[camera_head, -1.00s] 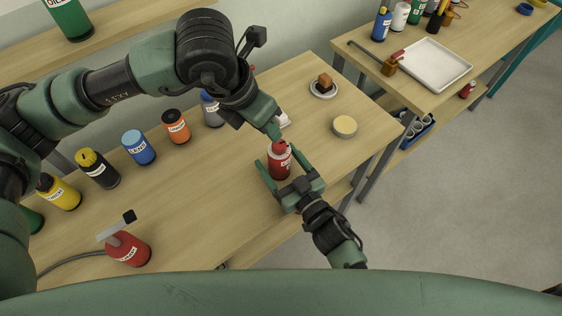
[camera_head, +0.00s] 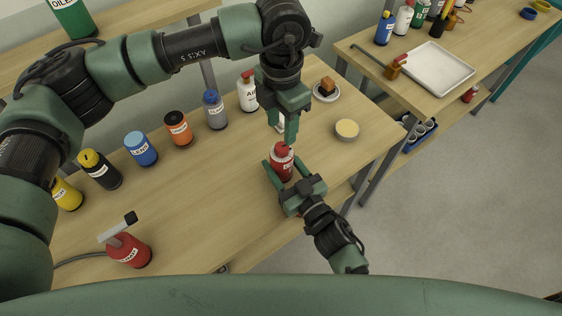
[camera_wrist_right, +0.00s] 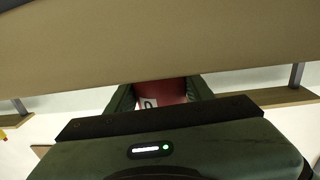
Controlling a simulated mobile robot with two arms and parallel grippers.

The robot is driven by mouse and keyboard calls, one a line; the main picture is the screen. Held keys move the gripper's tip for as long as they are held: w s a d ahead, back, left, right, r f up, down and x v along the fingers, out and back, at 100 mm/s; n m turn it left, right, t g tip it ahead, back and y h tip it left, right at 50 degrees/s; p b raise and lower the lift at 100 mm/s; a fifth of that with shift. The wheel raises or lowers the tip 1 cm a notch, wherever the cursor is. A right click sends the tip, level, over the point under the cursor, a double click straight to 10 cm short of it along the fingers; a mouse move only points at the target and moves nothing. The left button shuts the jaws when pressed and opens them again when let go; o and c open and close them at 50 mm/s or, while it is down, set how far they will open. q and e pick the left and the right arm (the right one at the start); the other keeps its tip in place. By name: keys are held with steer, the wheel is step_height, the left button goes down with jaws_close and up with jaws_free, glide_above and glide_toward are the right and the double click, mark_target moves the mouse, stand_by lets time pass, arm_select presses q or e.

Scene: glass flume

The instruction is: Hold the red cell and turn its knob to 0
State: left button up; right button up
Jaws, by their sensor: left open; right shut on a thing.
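The red cell (camera_head: 282,167) stands upright near the front right of the table. Its red knob (camera_head: 281,147) is on top, and its setting is too small to read. My right gripper (camera_head: 283,165) is shut on the cell's body from the front, one finger on each side. In the right wrist view the red body (camera_wrist_right: 168,90) shows between the green fingers, with part of a white label (camera_wrist_right: 148,102). My left gripper (camera_head: 286,139) points down just above the knob, open. I cannot tell whether its fingers touch the knob, which they partly hide.
Several bottles stand in a row at the back, including a grey one (camera_head: 214,110) and a white one (camera_head: 247,92). A round yellow-topped tin (camera_head: 346,130) is to the right. A red can with a lever (camera_head: 128,250) is at front left.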

mark_target(281, 147)
arm_select(q)
steer(key=shift+f, duration=3.4)
steer(key=c, duration=0.8)
